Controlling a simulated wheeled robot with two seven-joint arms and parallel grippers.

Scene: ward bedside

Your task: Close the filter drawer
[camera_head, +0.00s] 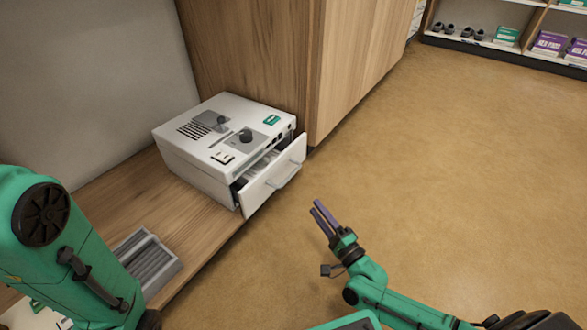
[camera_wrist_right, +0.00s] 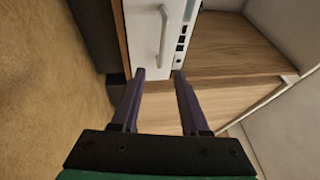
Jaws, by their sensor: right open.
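A white bedside machine (camera_head: 215,145) with a dark knob on top stands on a wooden ledge. Its filter drawer (camera_head: 262,187) is pulled out at the front, and a dark gap with pale contents shows behind its white front. A bar handle (camera_head: 286,175) runs along that front. My right gripper (camera_head: 318,207) is open and empty, in front of the drawer and apart from it, over the floor. In the right wrist view, my right gripper (camera_wrist_right: 160,75) points toward the drawer front (camera_wrist_right: 141,40) and its handle (camera_wrist_right: 164,36). Only my left arm shows; its gripper is out of view.
A grey ribbed tray (camera_head: 148,263) lies on the ledge (camera_head: 200,222) near my left arm. A wooden cabinet (camera_head: 265,50) rises behind the machine. A shelf unit (camera_head: 520,52) with boxes stands far off. The brown floor (camera_head: 440,160) in front is clear.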

